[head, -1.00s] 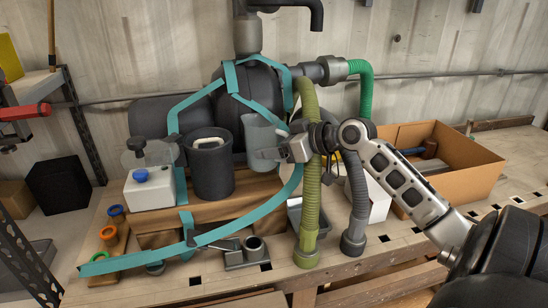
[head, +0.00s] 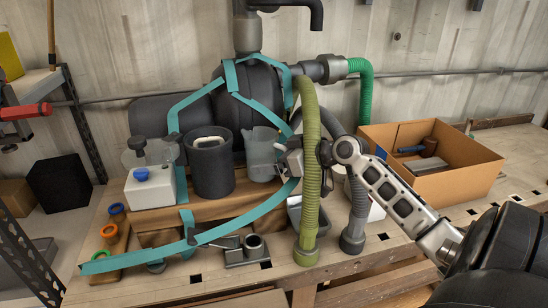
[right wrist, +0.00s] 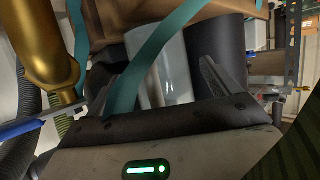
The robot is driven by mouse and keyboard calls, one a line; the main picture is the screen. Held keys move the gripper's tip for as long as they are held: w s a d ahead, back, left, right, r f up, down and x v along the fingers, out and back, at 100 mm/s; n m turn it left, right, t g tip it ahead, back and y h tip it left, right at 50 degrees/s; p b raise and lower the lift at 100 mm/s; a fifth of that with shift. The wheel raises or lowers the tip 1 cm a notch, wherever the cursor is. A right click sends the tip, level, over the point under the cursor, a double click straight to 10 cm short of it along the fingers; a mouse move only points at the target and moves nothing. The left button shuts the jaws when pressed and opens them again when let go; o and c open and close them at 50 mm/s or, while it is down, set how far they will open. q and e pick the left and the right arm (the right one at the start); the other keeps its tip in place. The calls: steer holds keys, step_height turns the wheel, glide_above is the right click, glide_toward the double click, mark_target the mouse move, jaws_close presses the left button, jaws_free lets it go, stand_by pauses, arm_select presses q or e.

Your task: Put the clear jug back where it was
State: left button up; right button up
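The clear jug (head: 262,157) stands upright on the wooden block (head: 228,193), just right of the dark grey bucket (head: 212,168). In the right wrist view the jug (right wrist: 170,75) shows between my spread fingers, with gaps beside it. My right gripper (head: 284,158) is open at the jug's right side, partly hidden behind the olive hose. A teal strap (right wrist: 145,65) crosses in front of the jug in the wrist view and hides part of it. My left gripper is not in view.
The olive hose (head: 309,190) and a grey hose (head: 355,215) stand close to my right wrist. A white canister with a blue cap (head: 151,185) stands left of the bucket. An open cardboard box (head: 455,185) is at right. A black tank (head: 262,92) stands behind.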

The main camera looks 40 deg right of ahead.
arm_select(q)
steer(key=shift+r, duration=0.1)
arm_select(e)
steer(key=shift+r, duration=0.1)
steer(key=shift+s+d, duration=0.1)
steer(key=shift+s, duration=0.15)
arm_select(q)
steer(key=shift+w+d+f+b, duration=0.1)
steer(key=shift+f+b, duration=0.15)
steer(key=shift+b, duration=0.35)
arm_select(e)
steer(key=v, duration=1.1)
steer(key=shift+s+r, duration=0.15)
steer(key=shift+r, duration=0.05)
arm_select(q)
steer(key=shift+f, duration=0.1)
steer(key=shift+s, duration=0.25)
